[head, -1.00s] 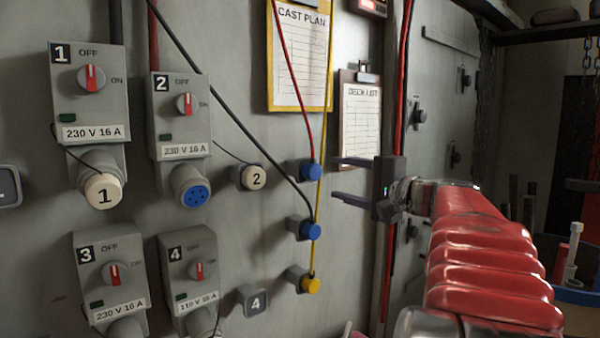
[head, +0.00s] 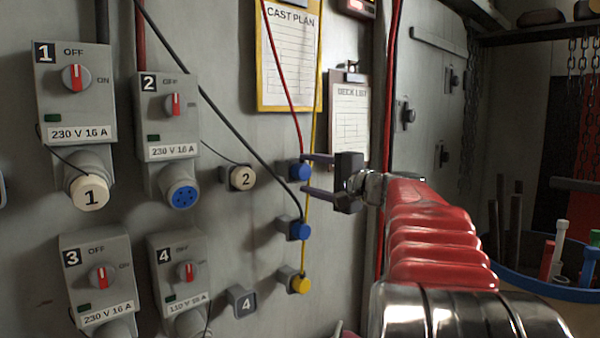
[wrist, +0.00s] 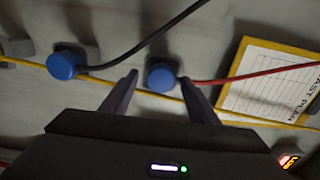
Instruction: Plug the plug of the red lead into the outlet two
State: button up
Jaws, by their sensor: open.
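The plug of the red lead (head: 300,169) is blue and sits in a grey holder on the wall; its red lead (head: 284,82) runs up from it. It also shows in the wrist view (wrist: 162,77), between my finger tips. My gripper (head: 310,174) is open and close to this plug, with one finger above and one below in the head view; I cannot tell whether they touch it. Outlet two (head: 181,193) has an uncovered blue face with dark holes, under the box marked 2 (head: 167,118). Its switch points up at OFF. Its cap marked 2 (head: 239,178) is parked at the right.
A blue plug on a black lead (head: 298,231) and a yellow plug (head: 299,285) sit below. The black lead (head: 222,107) crosses the wall diagonally. Outlet one is capped (head: 88,193). Boxes 3 (head: 98,280) and 4 (head: 182,279) sit below. A blue-rimmed tub (head: 560,290) stands right.

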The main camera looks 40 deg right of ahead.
jog(key=shift+w, duration=0.85)
jog(key=shift+c, duration=0.2)
dwell(0.4)
grip_shut()
dwell(0.6)
jog(key=shift+s+r, duration=0.1)
jog(key=shift+s, duration=0.3)
jog(key=shift+s, duration=0.7)
jog(key=shift+s, duration=0.35)
jog(key=shift+s, duration=0.35)
jog(key=shift+s, duration=0.3)
